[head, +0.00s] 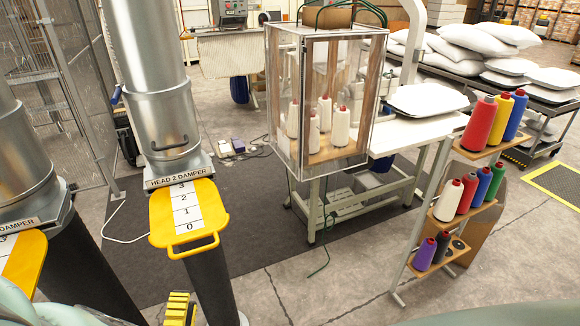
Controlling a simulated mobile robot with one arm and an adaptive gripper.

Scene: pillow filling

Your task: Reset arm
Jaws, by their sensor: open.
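My gripper (179,308) shows only in part at the bottom edge, left of centre, as a yellow ribbed finger piece with dark gaps. The rest of it is cut off by the frame edge. The jaws are open, and I see nothing held in the visible part. A pale green part of my own body (50,304) shows at the bottom left. The gripper appears in front of the yellow damper handle plate (217,217), marked 0 to 3, under the HEAD 2 DAMPER label (178,179).
A second damper (22,262) stands at the left. A clear cabinet (287,150) with white thread cones stands at centre. A rack (448,213) of coloured cones stands at right. White pillows (462,50) lie behind. Dark mat (262,235) and concrete floor show between.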

